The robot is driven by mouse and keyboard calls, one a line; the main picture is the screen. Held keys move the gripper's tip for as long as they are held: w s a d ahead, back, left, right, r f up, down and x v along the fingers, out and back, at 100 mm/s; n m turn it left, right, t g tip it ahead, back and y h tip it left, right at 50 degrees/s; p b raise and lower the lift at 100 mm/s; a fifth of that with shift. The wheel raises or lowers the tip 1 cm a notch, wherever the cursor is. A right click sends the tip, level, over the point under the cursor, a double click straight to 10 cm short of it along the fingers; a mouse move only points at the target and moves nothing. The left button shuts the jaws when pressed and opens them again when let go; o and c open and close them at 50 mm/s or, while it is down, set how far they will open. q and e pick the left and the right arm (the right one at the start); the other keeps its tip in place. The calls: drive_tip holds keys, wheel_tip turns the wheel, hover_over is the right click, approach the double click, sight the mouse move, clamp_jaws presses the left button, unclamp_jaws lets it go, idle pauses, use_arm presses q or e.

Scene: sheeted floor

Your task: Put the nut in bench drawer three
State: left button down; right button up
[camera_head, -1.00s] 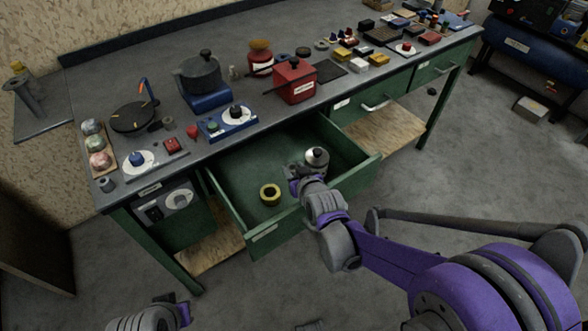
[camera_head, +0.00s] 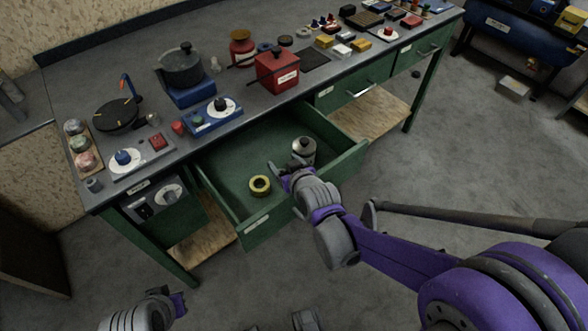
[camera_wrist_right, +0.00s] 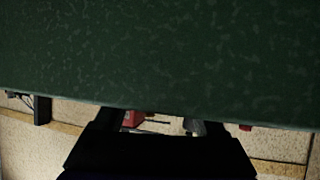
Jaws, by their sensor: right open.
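A yellow ring with a dark hole (camera_head: 260,186), which looks like the nut, lies on the floor of the pulled-out green drawer (camera_head: 228,166). I cannot read the drawer's label. My right gripper (camera_head: 277,171) is open, over the drawer's front part, just right of the ring and apart from it. In the right wrist view a dark green surface fills the upper part and my gripper is a black shape below; no nut shows there. My left gripper (camera_head: 180,304) is at the lower left, away from the bench; its jaws are unclear.
A grey canister (camera_head: 303,152) stands in the drawer behind my right gripper. The benchtop holds a red box (camera_head: 278,72), a pot (camera_head: 181,66) on a blue base and many small parts. Shut drawers (camera_head: 352,88) are to the right.

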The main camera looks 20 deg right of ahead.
drive_tip(key=p+v, duration=0.2)
drive_tip(key=v, duration=0.6)
drive_tip(key=shift+s+r, duration=0.25)
drive_tip(key=shift+s, duration=0.05)
drive_tip(key=shift+d, duration=0.1)
idle(0.5)
